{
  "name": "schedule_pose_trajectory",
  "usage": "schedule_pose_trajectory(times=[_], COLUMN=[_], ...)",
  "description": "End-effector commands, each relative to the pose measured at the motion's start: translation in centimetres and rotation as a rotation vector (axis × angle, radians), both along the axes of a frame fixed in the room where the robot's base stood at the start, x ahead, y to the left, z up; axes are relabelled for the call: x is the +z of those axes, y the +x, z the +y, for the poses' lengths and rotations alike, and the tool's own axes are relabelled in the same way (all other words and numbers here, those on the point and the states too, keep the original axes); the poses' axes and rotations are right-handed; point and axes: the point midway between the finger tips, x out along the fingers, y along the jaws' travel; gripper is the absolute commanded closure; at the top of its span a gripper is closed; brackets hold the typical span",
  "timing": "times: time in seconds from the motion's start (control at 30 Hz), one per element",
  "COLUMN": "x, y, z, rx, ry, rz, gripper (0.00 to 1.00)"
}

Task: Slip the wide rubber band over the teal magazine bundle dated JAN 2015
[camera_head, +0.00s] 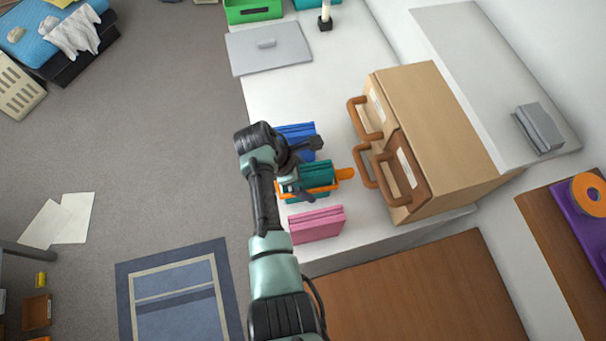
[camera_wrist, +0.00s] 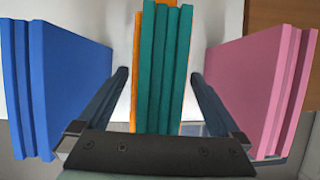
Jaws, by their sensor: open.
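The teal magazine bundle (camera_head: 318,172) stands on the white counter between a blue bundle (camera_head: 298,130) and a pink bundle (camera_head: 316,224). The wide orange rubber band (camera_head: 323,187) shows along the teal bundle's near side and sticks out at its right end. In the wrist view, orange band (camera_wrist: 138,70) shows along the left side of the teal bundle (camera_wrist: 162,80) and past its far end. I cannot tell whether it encircles the bundle fully. My gripper (camera_wrist: 160,78) is open, one finger on each side of the teal bundle with gaps between. No date is readable.
The blue bundle (camera_wrist: 70,85) and pink bundle (camera_wrist: 262,80) stand close outside my fingers. A tan box (camera_head: 435,125) with brown handles (camera_head: 363,118) stands just to the right. A grey flat case (camera_head: 268,48) lies farther back, with bare counter between.

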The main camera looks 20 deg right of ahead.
Motion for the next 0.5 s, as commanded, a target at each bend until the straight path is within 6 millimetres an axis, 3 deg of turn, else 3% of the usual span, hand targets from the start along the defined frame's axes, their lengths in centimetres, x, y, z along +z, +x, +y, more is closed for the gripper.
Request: schedule_pose_trajectory(times=[0.17, 0.5], x=[1.4, 8.0], y=[0.2, 0.6], z=[0.5, 3.3], rx=[0.001, 0.002], ry=[-0.001, 0.001], rz=[-0.004, -0.005], gripper=[0.0, 0.0])
